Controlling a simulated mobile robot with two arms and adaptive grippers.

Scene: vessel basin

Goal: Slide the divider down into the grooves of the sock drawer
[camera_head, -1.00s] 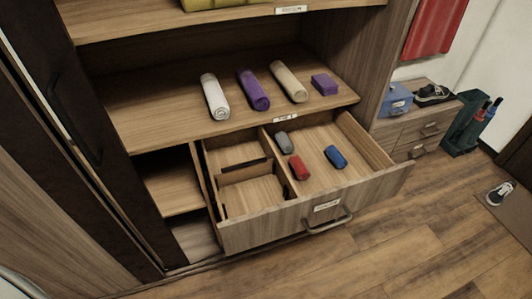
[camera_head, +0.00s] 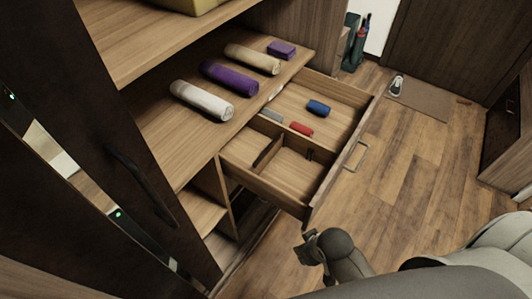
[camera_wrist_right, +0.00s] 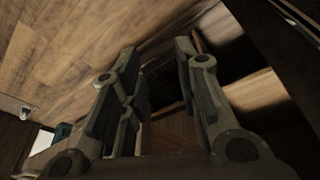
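The sock drawer (camera_head: 312,212) is pulled open in the head view. A short wooden cross board with a dark edge, which looks like the divider (camera_head: 268,151), stands in its near-left section. I cannot tell how deep it sits in the grooves. A small dark notch (camera_head: 309,154) shows by the long inner partition. My right gripper (camera_head: 306,248) is outside the drawer, low in front of its near corner and apart from it. In the right wrist view its two fingers (camera_wrist_right: 158,75) are spread with nothing visibly held between them. My left gripper is not in view.
Rolled red (camera_head: 301,129), blue (camera_head: 318,108) and grey (camera_head: 271,117) socks lie in the drawer's other section. White (camera_head: 202,101), purple (camera_head: 230,77) and beige (camera_head: 252,58) rolls lie on the shelf above. The floor (camera_head: 415,175) right of the drawer is clear.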

